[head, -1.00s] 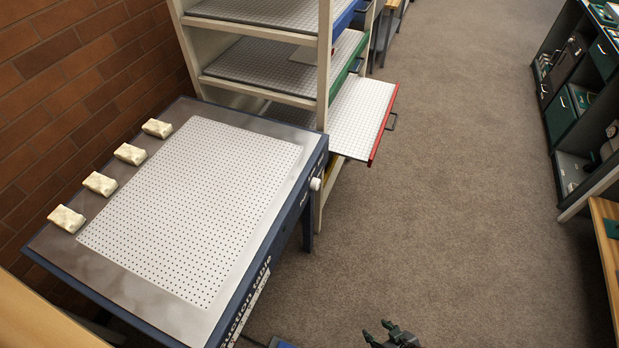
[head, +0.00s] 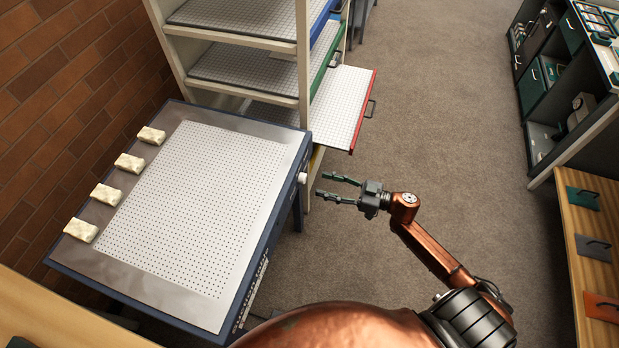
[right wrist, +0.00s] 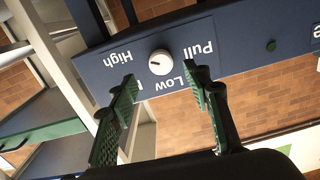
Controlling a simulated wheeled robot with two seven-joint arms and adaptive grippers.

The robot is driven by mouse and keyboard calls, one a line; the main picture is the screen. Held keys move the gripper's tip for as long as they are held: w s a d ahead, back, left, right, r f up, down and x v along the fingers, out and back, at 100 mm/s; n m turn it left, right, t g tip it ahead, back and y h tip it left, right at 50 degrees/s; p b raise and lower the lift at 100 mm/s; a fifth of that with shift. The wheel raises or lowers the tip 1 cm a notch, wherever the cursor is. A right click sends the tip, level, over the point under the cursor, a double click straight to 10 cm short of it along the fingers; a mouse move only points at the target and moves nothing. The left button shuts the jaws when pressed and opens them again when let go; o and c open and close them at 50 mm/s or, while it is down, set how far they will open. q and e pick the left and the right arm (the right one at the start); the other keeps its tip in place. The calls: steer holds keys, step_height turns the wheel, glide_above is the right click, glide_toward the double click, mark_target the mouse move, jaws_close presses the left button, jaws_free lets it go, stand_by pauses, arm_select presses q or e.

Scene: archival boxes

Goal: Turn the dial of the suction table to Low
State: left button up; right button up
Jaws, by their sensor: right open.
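The suction table (head: 190,205) has a perforated white top and a dark blue frame, at left in the head view. Its white dial (head: 302,178) is on the right-hand front side. In the right wrist view the round dial (right wrist: 160,62) carries a small dark mark towards the left, on the side of "High". The labels "High", "Low" and "Pull" appear upside down around it. My right gripper (head: 320,185) is open and empty, just right of the dial. In the wrist view its green fingers (right wrist: 159,77) spread either side below the dial, apparently not touching it. My left gripper is out of view.
Several cream blocks (head: 116,193) lie along the table's left edge. A shelf rack (head: 303,70) stands behind, with a red-fronted perforated shelf (head: 340,100) pulled out. A wooden bench (head: 590,240) and dark cabinets stand at right. The carpet between is clear.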

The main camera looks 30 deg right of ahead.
mark_target(303, 179)
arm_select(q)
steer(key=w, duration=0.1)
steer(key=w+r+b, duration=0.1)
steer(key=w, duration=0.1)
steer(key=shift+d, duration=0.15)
arm_select(e)
steer(key=x, duration=0.6)
steer(key=shift+c, duration=0.3)
steer(key=c, duration=1.1)
